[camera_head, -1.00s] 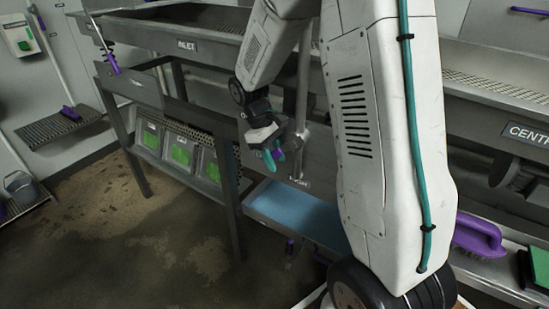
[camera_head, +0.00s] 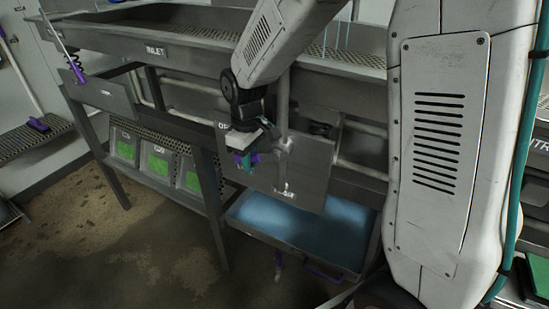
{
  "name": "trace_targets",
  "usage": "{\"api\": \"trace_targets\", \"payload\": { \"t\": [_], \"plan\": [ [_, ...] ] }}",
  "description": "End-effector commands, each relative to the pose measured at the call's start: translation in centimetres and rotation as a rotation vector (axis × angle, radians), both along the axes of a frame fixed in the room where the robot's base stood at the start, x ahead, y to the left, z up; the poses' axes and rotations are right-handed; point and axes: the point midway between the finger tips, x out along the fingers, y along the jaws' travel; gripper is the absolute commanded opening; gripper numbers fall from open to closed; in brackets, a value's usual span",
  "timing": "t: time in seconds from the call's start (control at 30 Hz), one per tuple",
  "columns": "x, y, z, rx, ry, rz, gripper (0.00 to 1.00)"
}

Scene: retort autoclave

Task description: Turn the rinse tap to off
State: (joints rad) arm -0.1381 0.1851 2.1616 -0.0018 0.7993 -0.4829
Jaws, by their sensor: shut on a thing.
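My gripper (camera_head: 247,161), with teal fingertips, is at the front of the rinse sink, left of a vertical pipe. It is shut on a small purple piece, which looks like the handle of the rinse tap (camera_head: 239,158). My fingers cover most of it, so its exact angle is hard to tell. A grey plate (camera_head: 310,180) stands behind the gripper. It carries small labels, one at upper left beginning with "O" and partly hidden, and one at the bottom too small to read.
A long steel sink (camera_head: 170,50) marked INLET runs behind the arm. Below the plate is a tray of blue liquid (camera_head: 232,212). Green pads in frames (camera_head: 158,160) sit on a lower shelf at left. The wet floor (camera_head: 110,240) at front left is clear.

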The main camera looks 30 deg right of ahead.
Motion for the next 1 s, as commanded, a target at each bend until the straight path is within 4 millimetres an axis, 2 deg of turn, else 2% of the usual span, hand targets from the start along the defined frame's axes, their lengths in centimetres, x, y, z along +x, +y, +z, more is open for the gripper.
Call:
{"api": "trace_targets", "payload": {
  "t": [0.1, 0.33, 0.37, 0.4, 0.43, 0.77, 0.87, 1.0],
  "plan": [
    [0.1, 0.6, 0.2, 0.008, -0.016, 0.010, 0.00],
    [0.2, 0.7, 0.2, 0.008, -0.016, 0.009, 0.00],
    [0.2, 0.7, 0.2, 0.008, -0.016, 0.009, 0.20],
    [0.2, 0.7, 0.2, 0.008, -0.015, 0.009, 0.31],
    [0.1, 0.6, 0.2, 0.008, -0.014, 0.009, 0.36],
    [0.1, 0.5, 0.5, 0.007, -0.013, 0.007, 0.36],
    [0.2, 0.5, 1.7, 0.008, -0.016, 0.007, 0.36],
    [0.1, 0.5, 4.2, 0.008, -0.018, 0.007, 0.36]
  ]
}}
